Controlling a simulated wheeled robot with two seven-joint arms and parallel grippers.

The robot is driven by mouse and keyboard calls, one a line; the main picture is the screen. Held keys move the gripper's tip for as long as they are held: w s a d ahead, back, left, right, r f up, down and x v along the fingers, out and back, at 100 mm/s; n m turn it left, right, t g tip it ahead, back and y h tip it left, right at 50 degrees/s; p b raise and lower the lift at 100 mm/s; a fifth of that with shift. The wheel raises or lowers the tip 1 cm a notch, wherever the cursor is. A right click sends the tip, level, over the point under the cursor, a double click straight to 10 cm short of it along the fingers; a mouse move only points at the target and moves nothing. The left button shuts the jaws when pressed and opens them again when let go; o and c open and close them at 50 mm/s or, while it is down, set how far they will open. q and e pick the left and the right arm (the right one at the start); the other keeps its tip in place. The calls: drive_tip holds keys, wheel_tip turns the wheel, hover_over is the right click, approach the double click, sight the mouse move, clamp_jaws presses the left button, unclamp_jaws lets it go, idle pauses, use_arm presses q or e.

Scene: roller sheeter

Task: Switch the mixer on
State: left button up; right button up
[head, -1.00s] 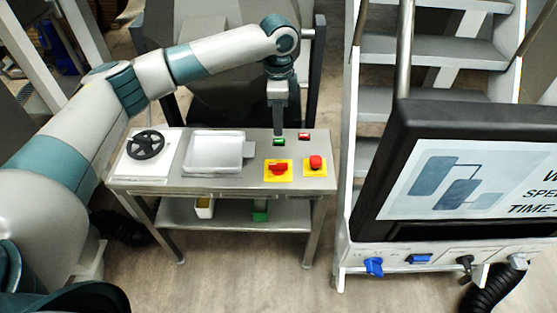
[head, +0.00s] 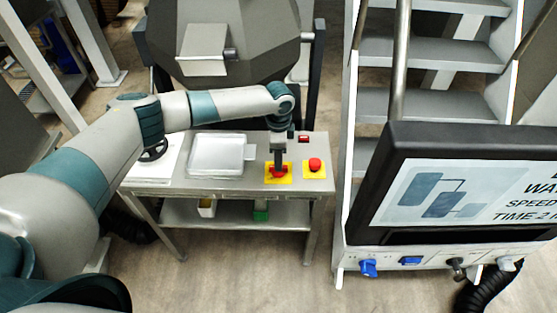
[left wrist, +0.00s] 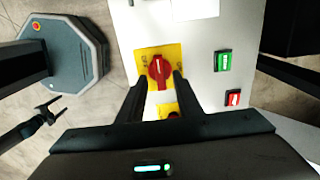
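The red rotary switch on its yellow plate (head: 278,172) sits on the front right of the steel table. In the left wrist view the red knob (left wrist: 158,69) stands between the fingertips. My left gripper (head: 279,168) points down at the switch; its two fingers (left wrist: 159,80) are apart, one on each side of the knob. I cannot tell whether they touch it. The grey mixer (head: 240,45) stands behind the table. My right gripper (left wrist: 54,106) seems to be the small dark shape at the left of the wrist view, its two prongs apart.
A red stop button (head: 315,163) on a yellow plate is just right of the switch. A green button (left wrist: 222,61) and a red button (left wrist: 233,98) lie behind. A screen (head: 470,185) stands at right.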

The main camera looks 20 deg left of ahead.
use_arm(q)
drive_tip(key=shift+f, duration=1.45)
clamp_jaws()
